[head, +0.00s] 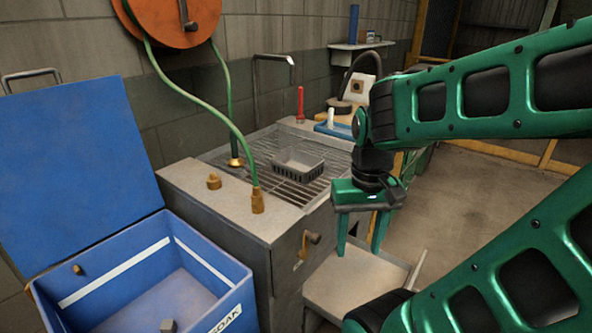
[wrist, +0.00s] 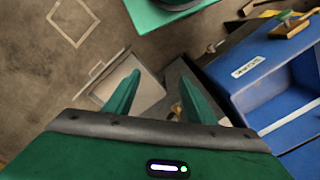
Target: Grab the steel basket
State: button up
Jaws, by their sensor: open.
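The steel basket (head: 298,165) is a small grey open-topped basket. In the head view it sits on the slatted grate of the sink bench, near the middle. My gripper (head: 360,245) is green, points down and is open and empty. In the head view it appears to the right of and lower than the basket, by the bench's right front side. In the wrist view the two fingers of my gripper (wrist: 158,98) are spread apart with nothing between them. The basket cannot be made out in the wrist view.
The bench (head: 235,205) has brass fittings and a green hose (head: 190,90) crossing near the basket. A red-handled tool (head: 300,104) and a blue item stand behind it. A blue lidded bin (head: 100,275) is at front left. A low grey tray (head: 350,280) lies below my gripper.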

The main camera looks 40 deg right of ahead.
aim_at(301, 168)
jog(key=u, duration=1.4)
jog(key=k, duration=1.5)
jog(key=z, duration=1.5)
jog(key=i, duration=1)
jog(key=u, duration=0.05)
